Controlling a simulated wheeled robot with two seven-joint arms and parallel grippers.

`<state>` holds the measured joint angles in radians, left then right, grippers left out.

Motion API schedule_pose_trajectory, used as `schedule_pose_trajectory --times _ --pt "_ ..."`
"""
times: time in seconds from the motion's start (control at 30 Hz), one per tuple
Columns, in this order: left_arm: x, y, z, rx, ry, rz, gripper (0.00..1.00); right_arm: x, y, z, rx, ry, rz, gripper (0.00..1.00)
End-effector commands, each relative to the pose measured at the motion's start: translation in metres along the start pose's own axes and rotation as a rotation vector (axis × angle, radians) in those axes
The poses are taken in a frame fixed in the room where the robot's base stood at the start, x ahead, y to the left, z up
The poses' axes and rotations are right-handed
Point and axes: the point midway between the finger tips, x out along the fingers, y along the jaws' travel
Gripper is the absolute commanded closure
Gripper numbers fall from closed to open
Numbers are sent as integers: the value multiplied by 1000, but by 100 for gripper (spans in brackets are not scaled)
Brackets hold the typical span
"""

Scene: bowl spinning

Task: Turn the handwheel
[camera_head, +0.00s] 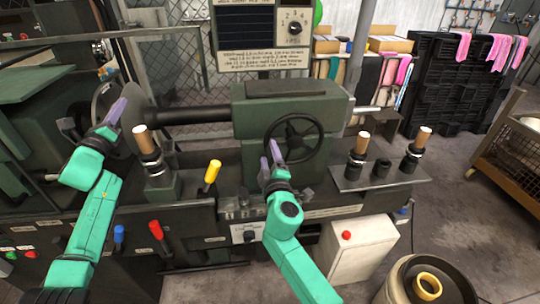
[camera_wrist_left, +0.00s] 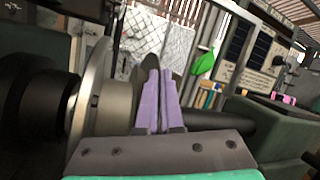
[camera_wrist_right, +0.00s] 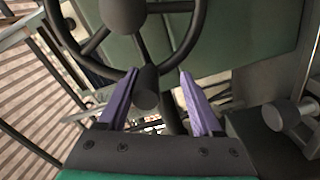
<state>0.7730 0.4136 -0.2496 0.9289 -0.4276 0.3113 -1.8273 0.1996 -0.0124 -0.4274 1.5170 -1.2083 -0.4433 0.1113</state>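The black handwheel (camera_head: 317,140) stands upright on the front of the green machine housing in the head view. Its rim and hub also show at the top of the right wrist view (camera_wrist_right: 190,42). A dark handle knob (camera_wrist_right: 146,88) sits at the rim there. My right gripper (camera_head: 271,153) is at the left part of the wheel. In the right wrist view its purple fingers (camera_wrist_right: 155,85) are apart, with the knob between them; contact is not visible. My left gripper (camera_head: 117,110) is away at the left; its fingers (camera_wrist_left: 160,85) are together with nothing visible between them.
A round metal disc (camera_wrist_left: 92,95) and dark spindle are close to my left gripper. Wooden-topped handles (camera_head: 362,142) stand right of the wheel. A white box (camera_head: 360,250) is below.

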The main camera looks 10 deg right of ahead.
Motion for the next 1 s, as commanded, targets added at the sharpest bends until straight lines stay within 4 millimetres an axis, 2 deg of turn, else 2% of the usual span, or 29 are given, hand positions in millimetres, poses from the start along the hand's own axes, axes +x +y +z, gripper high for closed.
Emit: schedule_pose_trajectory --times 0.3,0.4,0.47,0.8,0.9,1.0 --pt "0 0 -2 1 4 -2 100 0 1 2 1 -6 2 38" --pt "0 0 -2 1 4 -1 100 -6 0 2 2 -6 2 38" --pt "0 0 -2 1 4 0 100 -16 0 2 2 -5 1 38" --pt "0 1 -2 1 4 1 100 -102 -2 0 0 -5 -2 38" --pt "0 1 -2 1 4 1 100 -115 -1 0 -1 -4 -1 38" --pt "-1 1 -2 1 4 2 100 -120 -1 -1 -2 -4 1 38"
